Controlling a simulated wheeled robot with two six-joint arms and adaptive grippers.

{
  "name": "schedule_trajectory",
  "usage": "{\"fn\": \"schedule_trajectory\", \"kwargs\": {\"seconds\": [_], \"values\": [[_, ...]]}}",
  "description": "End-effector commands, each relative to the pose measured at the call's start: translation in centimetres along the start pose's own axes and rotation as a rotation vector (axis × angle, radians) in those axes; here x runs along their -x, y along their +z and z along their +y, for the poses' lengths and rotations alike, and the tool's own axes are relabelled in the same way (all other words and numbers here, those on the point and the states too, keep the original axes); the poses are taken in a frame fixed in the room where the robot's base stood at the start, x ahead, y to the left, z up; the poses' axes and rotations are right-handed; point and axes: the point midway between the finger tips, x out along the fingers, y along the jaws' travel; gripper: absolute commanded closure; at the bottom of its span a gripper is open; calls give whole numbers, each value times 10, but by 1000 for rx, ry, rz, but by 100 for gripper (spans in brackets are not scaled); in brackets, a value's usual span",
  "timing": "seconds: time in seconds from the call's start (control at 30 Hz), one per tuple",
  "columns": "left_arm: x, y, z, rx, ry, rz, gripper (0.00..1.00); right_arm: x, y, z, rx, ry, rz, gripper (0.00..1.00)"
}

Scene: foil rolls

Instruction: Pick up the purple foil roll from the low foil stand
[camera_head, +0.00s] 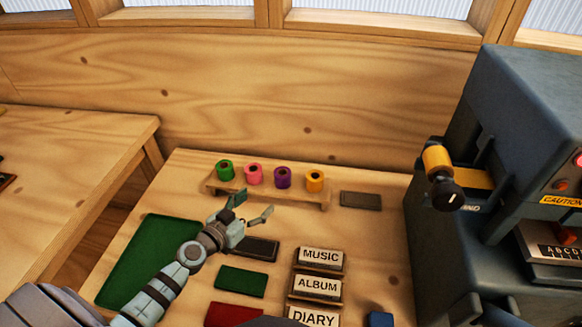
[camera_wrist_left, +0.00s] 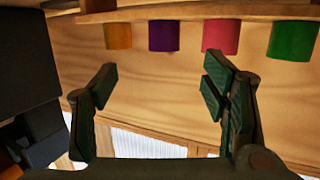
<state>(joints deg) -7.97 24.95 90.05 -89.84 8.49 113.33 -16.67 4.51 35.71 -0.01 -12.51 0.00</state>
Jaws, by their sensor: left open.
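The purple foil roll (camera_head: 283,177) stands upright on the low wooden foil stand (camera_head: 262,192), between a pink roll (camera_head: 253,174) and an orange roll (camera_head: 315,181). A green roll (camera_head: 225,170) stands at the stand's left end. My left gripper (camera_head: 253,207) is open and empty, just in front of the stand, apart from the rolls. In the left wrist view, the purple roll (camera_wrist_left: 164,36) appears beyond the space between my open fingers (camera_wrist_left: 160,80), with the orange roll (camera_wrist_left: 118,36) and pink roll (camera_wrist_left: 220,36) beside it. My right gripper is not in view.
Labelled blocks such as MUSIC (camera_head: 320,257), a green mat (camera_head: 148,260) and dark flat pieces (camera_head: 360,200) lie on the table. A wooden wall rises behind the stand.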

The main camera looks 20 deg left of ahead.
Motion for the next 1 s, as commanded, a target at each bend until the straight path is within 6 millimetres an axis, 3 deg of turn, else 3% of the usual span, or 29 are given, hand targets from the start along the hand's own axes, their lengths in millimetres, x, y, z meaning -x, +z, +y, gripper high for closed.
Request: {"fn": "schedule_trajectory", "kwargs": {"seconds": [0.17,0.4,0.57,0.8,1.0], "values": [[-22,2,0,3,2,0,32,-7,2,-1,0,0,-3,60],[-76,4,-1,3,0,1,32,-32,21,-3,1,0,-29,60],[-94,3,-1,3,1,-1,32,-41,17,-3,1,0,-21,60],[-137,2,-8,2,1,0,32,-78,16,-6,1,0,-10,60],[-145,-4,-8,2,1,-2,32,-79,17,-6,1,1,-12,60]]}}
